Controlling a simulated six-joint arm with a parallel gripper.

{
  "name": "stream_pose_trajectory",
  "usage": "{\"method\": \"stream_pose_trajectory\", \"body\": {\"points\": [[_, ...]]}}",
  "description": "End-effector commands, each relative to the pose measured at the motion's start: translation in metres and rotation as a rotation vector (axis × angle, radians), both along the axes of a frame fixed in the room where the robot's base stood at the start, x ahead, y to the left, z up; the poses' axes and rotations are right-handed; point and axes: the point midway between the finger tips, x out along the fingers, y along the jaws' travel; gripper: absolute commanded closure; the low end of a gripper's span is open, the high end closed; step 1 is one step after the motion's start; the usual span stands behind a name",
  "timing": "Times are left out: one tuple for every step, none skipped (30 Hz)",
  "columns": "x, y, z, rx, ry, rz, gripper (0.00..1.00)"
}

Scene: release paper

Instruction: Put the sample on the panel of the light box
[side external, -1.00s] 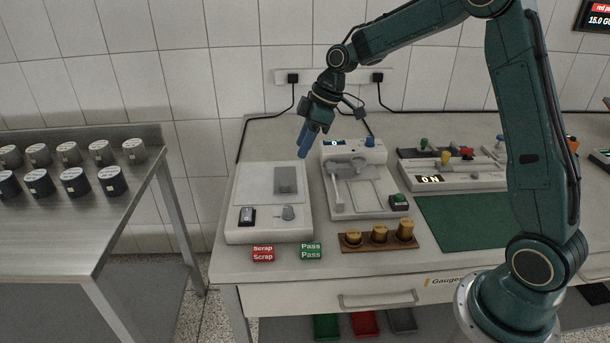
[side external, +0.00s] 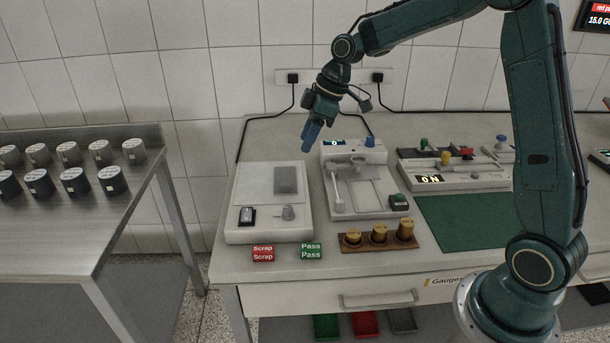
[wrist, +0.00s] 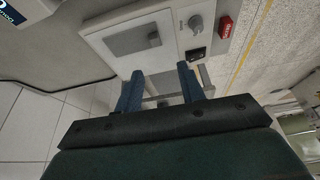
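The light box (side external: 250,192) is a white box at the left end of the bench. It has a dark grey panel (side external: 286,178) at its upper right. In the wrist view the light box (wrist: 103,42) shows beyond my fingers, with its grey panel (wrist: 128,40). A small grey patch (wrist: 154,39) lies at one edge of the panel; it may be the sample, but I cannot tell for certain. My gripper (side external: 306,149) hangs above and right of the panel, clear of the box. Its blue fingers (wrist: 161,90) are apart with nothing held between them.
A white instrument (side external: 372,211) with a display stands right of the light box. Red Scrap (side external: 263,254) and green Pass (side external: 311,251) blocks and a wooden rack of brass weights (side external: 378,238) lie in front. A green mat (side external: 465,224) lies at right. A steel table with dark cylinders (side external: 75,181) stands left.

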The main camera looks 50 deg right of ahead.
Motion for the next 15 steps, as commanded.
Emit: {"method": "stream_pose_trajectory", "body": {"points": [[-0.006,0.003,0.008,-0.005,-0.004,-0.013,0.61],[-0.011,0.005,0.012,-0.007,-0.004,-0.026,0.61],[-0.017,0.007,0.019,-0.011,-0.005,-0.041,0.61],[-0.022,0.009,0.024,-0.013,-0.006,-0.054,0.61],[-0.027,0.011,0.029,-0.016,-0.006,-0.068,0.61],[-0.035,0.014,0.035,-0.019,-0.006,-0.088,0.61],[-0.042,0.016,0.040,-0.021,-0.007,-0.103,0.61],[-0.048,0.018,0.044,-0.024,-0.008,-0.119,0.61],[-0.057,0.021,0.050,-0.027,-0.008,-0.141,0.61],[-0.064,0.023,0.055,-0.028,-0.011,-0.157,0.61],[-0.070,0.024,0.059,-0.030,-0.013,-0.173,0.61],[-0.079,0.027,0.064,-0.032,-0.014,-0.196,0.61],[-0.086,0.028,0.068,-0.033,-0.015,-0.211,0.61],[-0.093,0.030,0.071,-0.034,-0.017,-0.228,0.61],[-0.103,0.032,0.075,-0.035,-0.019,-0.250,0.61]]}}
